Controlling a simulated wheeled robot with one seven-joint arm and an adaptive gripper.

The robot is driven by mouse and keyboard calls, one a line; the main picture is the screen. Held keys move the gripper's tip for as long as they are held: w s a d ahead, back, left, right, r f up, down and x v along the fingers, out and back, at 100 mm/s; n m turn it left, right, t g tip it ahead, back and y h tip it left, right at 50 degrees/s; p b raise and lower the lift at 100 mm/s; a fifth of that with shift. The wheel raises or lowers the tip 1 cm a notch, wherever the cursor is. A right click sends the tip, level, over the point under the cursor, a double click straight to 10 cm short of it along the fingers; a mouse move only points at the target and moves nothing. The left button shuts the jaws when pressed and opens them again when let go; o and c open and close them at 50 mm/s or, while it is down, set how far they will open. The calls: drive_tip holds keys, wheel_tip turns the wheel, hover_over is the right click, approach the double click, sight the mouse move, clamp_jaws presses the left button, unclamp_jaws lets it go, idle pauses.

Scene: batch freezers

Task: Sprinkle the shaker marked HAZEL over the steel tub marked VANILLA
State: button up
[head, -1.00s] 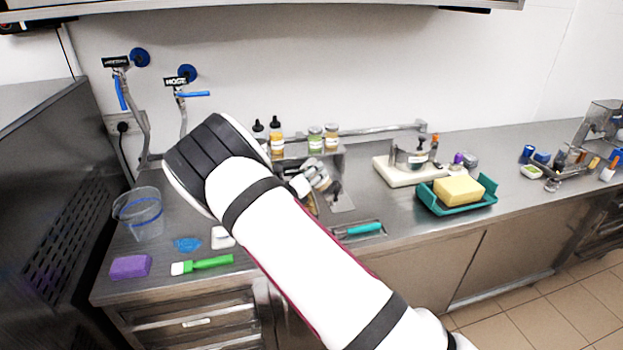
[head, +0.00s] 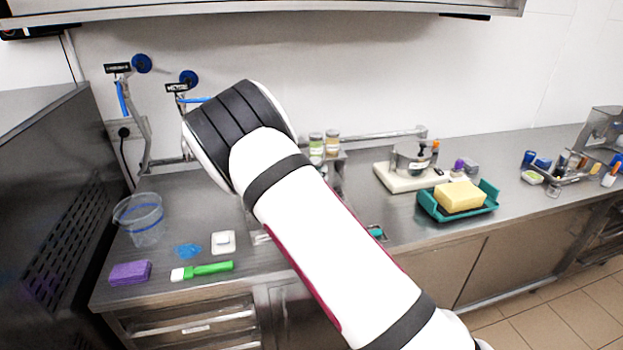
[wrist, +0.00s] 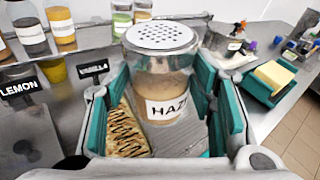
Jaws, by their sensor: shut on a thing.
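In the wrist view the shaker (wrist: 160,82), a clear jar with tan contents and a perforated pale lid, stands roughly upright. Its label reads "HAZ", the rest cut off from sight. My gripper (wrist: 165,105) is shut on it, with teal pads on both sides. A black VANILLA sign (wrist: 93,68) stands behind, left of the shaker. A tan surface with dark stripes (wrist: 127,135) shows below that sign, partly hidden by the gripper; I cannot tell whether it is the VANILLA tub's contents. In the head view my arm hides the gripper, shaker and tubs.
A LEMON sign (wrist: 20,88) stands at the left. Several jars (head: 324,143) stand on the rear shelf. A yellow sponge in a teal tray (head: 488,207) lies to the right. A clear bucket (head: 143,222), purple sponge (head: 130,272) and green brush (head: 208,269) lie at the left.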

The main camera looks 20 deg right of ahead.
drive_tip(key=shift+r+m, duration=0.3)
drive_tip(key=shift+m, duration=0.4)
drive_tip(key=s, duration=1.5)
drive_tip(key=shift+a, duration=0.2)
